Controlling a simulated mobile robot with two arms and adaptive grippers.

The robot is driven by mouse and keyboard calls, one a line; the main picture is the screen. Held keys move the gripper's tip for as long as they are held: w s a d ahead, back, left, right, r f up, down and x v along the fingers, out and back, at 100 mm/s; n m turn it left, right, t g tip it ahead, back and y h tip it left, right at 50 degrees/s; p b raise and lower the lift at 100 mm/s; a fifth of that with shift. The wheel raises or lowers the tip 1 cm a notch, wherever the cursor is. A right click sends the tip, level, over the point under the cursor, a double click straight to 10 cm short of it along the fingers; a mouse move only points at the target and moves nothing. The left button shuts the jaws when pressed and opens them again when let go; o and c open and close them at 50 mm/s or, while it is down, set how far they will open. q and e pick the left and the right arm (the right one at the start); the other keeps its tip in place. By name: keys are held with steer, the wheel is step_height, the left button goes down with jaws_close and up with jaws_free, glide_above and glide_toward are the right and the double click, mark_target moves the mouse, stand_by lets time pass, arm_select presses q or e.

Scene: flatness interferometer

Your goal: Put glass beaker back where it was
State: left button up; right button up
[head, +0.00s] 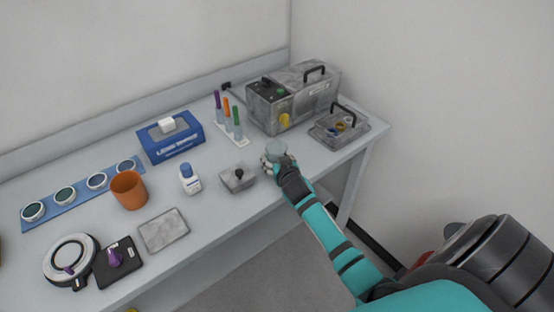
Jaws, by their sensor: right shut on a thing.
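The glass beaker (277,147) is a small, pale, see-through vessel near the front edge of the bench, towards its right part. My right gripper (275,161) is shut on the beaker, reaching it from the front right. The gripper hides the beaker's lower part, so I cannot tell whether its base touches the bench. The beaker looks about upright. My left gripper is not in view.
A grey instrument box (292,98) stands behind the beaker. A tray with a handle (339,128) is to the right. A small grey box with a knob (237,178), a white bottle (189,179), an orange cup (129,190) and a pen rack (232,132) stand left.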

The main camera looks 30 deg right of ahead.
steer(key=shift+f, duration=0.15)
steer(key=o, duration=1.3)
steer(key=shift+c, duration=0.2)
steer(key=shift+s+r, duration=0.15)
steer(key=shift+r, duration=0.1)
steer(key=v, duration=1.1)
steer(key=shift+s+a+b, duration=0.15)
steer(key=shift+s+b, duration=0.15)
steer(key=shift+s, duration=0.05)
steer(key=shift+r, duration=0.1)
